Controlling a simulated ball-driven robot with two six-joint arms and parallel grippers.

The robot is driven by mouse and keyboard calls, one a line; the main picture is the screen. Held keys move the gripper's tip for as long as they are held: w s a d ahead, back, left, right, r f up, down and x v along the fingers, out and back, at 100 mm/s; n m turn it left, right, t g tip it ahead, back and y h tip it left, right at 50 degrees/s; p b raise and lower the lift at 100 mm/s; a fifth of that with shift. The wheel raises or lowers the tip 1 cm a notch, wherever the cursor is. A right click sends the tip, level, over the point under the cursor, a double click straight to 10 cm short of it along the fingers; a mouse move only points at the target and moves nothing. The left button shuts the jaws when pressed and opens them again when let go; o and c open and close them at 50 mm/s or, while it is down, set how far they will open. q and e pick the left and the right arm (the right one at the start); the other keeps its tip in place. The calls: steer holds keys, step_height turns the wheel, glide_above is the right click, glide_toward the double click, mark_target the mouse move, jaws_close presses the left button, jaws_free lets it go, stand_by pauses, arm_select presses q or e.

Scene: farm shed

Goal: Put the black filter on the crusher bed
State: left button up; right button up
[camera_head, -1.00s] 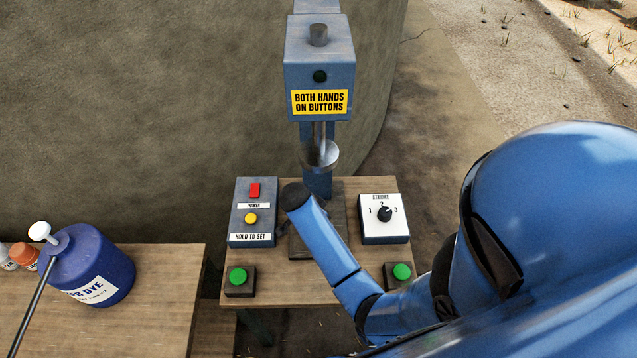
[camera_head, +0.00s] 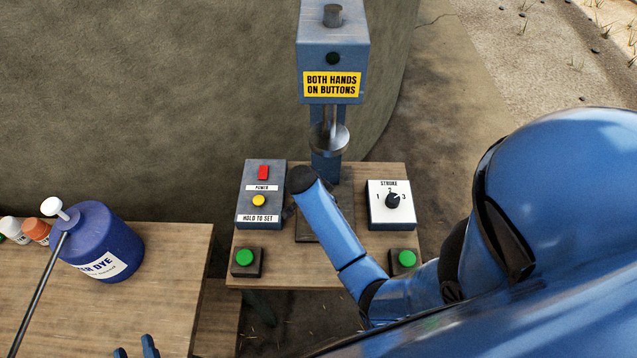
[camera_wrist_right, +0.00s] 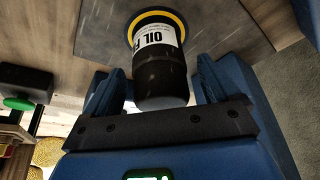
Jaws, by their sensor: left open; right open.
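In the right wrist view the black filter (camera_wrist_right: 160,80), with a white label and a yellow ring at its far end, is between the spread fingers of my right gripper (camera_wrist_right: 158,88). The jaws are open, with a gap visible at the right finger. The ringed end is at the grey plate of the crusher bed (camera_wrist_right: 222,22) and appears to rest on it. In the head view my right arm hides the filter and most of the bed (camera_head: 345,212). The tips of my left gripper (camera_head: 135,350) show open and empty at the bottom edge.
The crusher's ram (camera_head: 328,138) hangs above the bed. A power box (camera_head: 262,195), stroke dial box (camera_head: 391,205) and two green buttons (camera_head: 244,257) (camera_head: 407,258) flank it. A blue dye jug (camera_head: 100,245) stands on the left table.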

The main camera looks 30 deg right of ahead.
steer(key=w+b+v, duration=0.1)
steer(key=v, duration=0.9)
steer(key=s+a+f+n+t+y, duration=0.3)
steer(key=s+f+n+t, duration=0.2)
steer(key=s+n+t, duration=0.35)
steer(key=s+r+n+t+y, duration=0.1)
steer(key=s+r+n+t, duration=0.6)
steer(key=s+r, duration=0.4)
step_height(320, 180, up, 3)
steer(key=shift+s+a+f+t, duration=0.1)
steer(key=shift+s+a+t, duration=0.1)
steer(key=shift+a+t, duration=0.35)
